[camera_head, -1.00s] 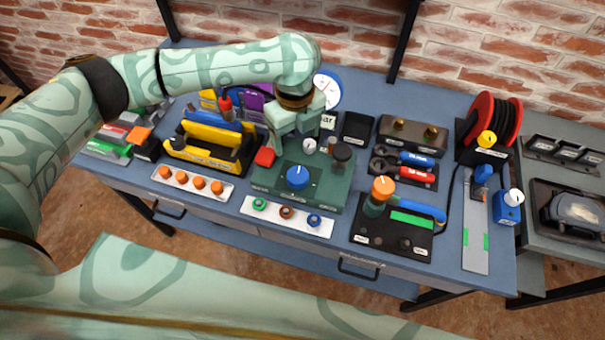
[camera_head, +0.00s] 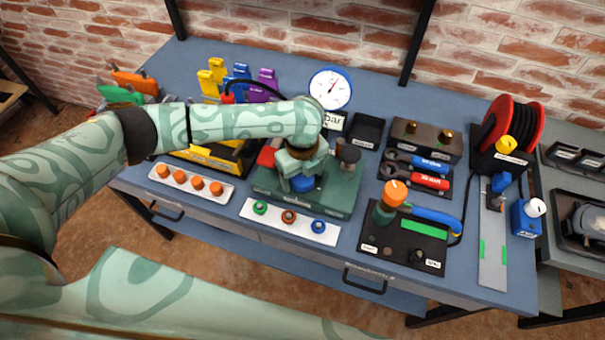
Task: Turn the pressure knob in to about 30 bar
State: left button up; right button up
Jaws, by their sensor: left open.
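The blue pressure knob (camera_head: 303,184) sits on top of the green pump block (camera_head: 335,197) on the bench. My left gripper (camera_head: 300,176) is open, pointing down right at the knob, and covers much of it; I cannot tell whether its fingers touch it. The round white gauge (camera_head: 331,89) with a blue rim stands behind the block, and its needle is too small to read. A label ending in "bar" (camera_head: 333,122) stands below the gauge, partly hidden by my arm. My right gripper is not in view.
A white strip with coloured fittings (camera_head: 290,223) lies in front of the block. A strip with orange caps (camera_head: 190,184) is to the left. A black board with an orange-topped tool (camera_head: 395,195) and a red hose reel (camera_head: 510,128) are to the right.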

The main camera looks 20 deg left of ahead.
pick_arm(q)
jog(key=c, duration=1)
jog(key=shift+o, duration=0.2)
jog(key=shift+r+m+p, duration=0.15)
jog(key=shift+m+p, duration=0.65)
jog(key=shift+m, duration=0.2)
jog(key=shift+m+p, duration=0.6)
jog(key=shift+m, duration=0.6)
jog(key=m, duration=0.2)
jog(key=shift+m+p, duration=0.3)
jog(key=shift+m, duration=1.5)
